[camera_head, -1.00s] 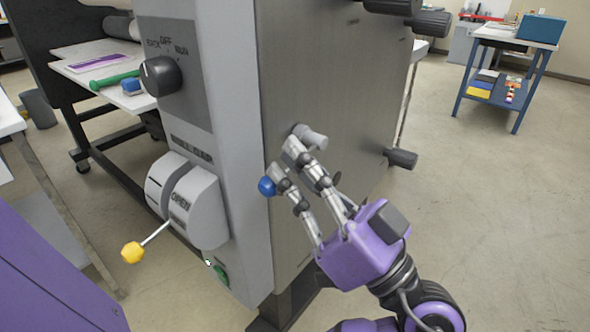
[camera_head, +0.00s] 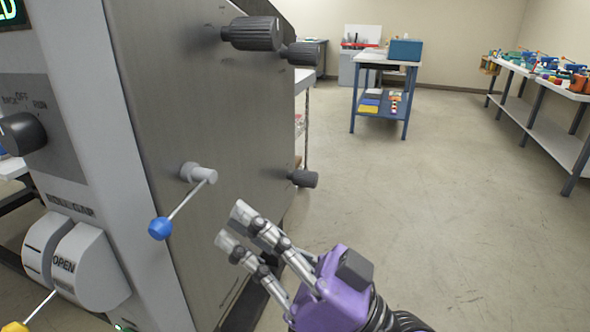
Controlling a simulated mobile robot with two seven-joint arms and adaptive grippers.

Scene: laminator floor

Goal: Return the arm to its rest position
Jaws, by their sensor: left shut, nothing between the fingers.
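My left gripper (camera_head: 234,226), purple with grey fingers, is in the lower middle of the head view. It is shut and holds nothing. Its fingertips point up and left toward the side panel of the laminator (camera_head: 190,110). A crank lever with a blue ball knob (camera_head: 160,228) sticks out of that panel on a grey hub (camera_head: 199,174). The fingertips are to the right of the knob, with a visible gap between them. My right gripper is not in view.
Dark rollers or knobs (camera_head: 251,33) stick out of the panel's upper part, and another (camera_head: 302,178) sits lower. A yellow-knobbed roll gap lever shows at lower left by an OPEN label (camera_head: 64,264). A blue cart (camera_head: 379,96) and long bench (camera_head: 545,110) stand behind. The floor at right is clear.

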